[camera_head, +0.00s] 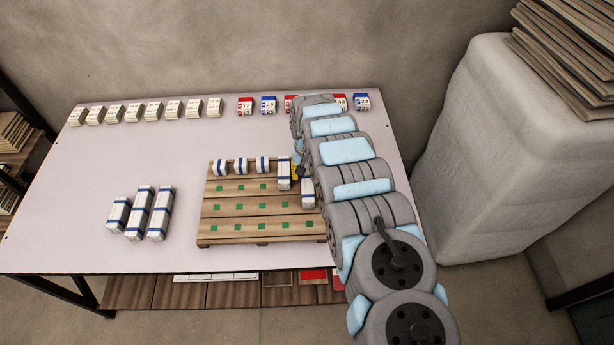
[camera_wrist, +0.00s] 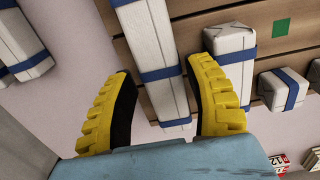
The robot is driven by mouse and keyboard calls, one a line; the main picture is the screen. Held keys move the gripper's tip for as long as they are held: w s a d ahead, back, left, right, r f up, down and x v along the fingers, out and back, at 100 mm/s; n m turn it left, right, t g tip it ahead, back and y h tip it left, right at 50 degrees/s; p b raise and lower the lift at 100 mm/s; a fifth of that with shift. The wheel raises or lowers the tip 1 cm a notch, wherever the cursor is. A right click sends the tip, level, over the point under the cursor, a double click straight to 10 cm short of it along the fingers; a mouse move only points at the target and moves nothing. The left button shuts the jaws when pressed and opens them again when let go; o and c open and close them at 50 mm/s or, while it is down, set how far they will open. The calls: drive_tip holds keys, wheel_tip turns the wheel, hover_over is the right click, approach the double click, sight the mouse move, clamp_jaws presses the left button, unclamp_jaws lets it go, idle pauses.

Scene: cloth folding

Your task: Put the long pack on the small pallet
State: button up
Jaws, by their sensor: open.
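The small pallet (camera_head: 262,209) is wooden with green square marks and lies on the table. A white pack (camera_head: 284,174) with blue bands, longer than the short packs beside it, lies at its far right part. My gripper (camera_wrist: 162,98) has two yellow fingers, open, with gaps on both sides of the pack. In the head view my arm hides most of the gripper and the pallet's right edge.
Short packs (camera_head: 240,165) stand in a row left of the long one. Another pack (camera_head: 307,191) lies close on its right. Several packs (camera_head: 139,212) lie on the table left of the pallet. Number cards (camera_head: 245,106) and white blocks (camera_head: 146,112) line the back edge.

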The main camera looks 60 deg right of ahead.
sight(307, 177)
wheel_tip(307, 177, up, 8)
drive_tip(key=shift+r+p, duration=0.15)
drive_tip(key=shift+p, duration=0.4)
drive_tip(key=shift+r, duration=0.1)
idle(0.6)
